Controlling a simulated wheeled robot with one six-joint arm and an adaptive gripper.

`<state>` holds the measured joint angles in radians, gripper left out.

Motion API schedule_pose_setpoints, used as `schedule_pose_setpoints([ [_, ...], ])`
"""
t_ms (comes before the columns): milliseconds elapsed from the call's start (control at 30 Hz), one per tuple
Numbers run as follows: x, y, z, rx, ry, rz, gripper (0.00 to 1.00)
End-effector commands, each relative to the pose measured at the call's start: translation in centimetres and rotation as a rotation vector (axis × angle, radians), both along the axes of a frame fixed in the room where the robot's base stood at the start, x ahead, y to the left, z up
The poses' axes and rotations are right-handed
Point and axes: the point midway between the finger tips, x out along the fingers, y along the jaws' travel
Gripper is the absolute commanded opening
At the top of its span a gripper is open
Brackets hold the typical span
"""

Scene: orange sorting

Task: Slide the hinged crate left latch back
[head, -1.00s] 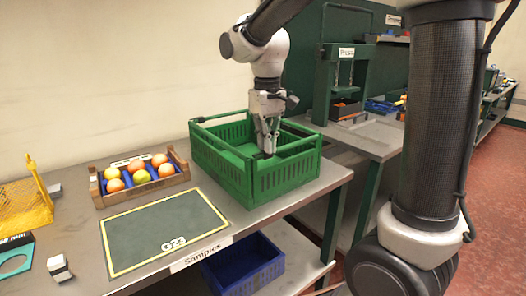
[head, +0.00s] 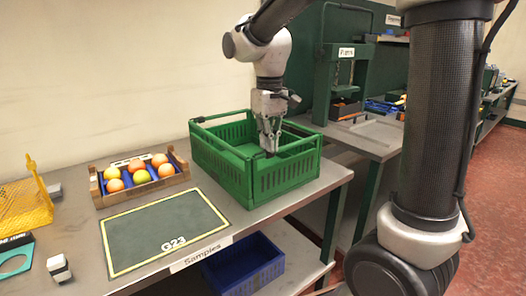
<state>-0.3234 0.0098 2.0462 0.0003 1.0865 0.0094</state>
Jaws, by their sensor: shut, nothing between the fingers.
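The green hinged crate (head: 223,164) stands on the metal table, right of the marked mat. Its near and side walls are upright, and its inside is partly visible. My gripper (head: 271,150) points down at the crate's near right part, close to the top edge of the wall. The fingers are shut with nothing between them. A small dark piece shows at the fingertips by the rim. Whether the fingertips touch it or the crate I cannot tell. The left latch cannot be made out clearly at this size.
A wooden box (head: 99,196) of several oranges stands left of the crate. A dark mat with a yellow border (head: 150,232) lies in front. A blue bin (head: 245,268) sits on the lower shelf. A green press (head: 326,75) stands behind right.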

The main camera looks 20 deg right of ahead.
Motion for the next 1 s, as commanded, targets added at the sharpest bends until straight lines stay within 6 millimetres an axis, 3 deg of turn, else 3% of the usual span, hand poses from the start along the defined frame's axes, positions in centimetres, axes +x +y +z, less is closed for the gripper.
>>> schedule_pose_setpoints([
  [1000,0.21,-0.7,0.09,0.0,0.001,0.0,0.0],
])
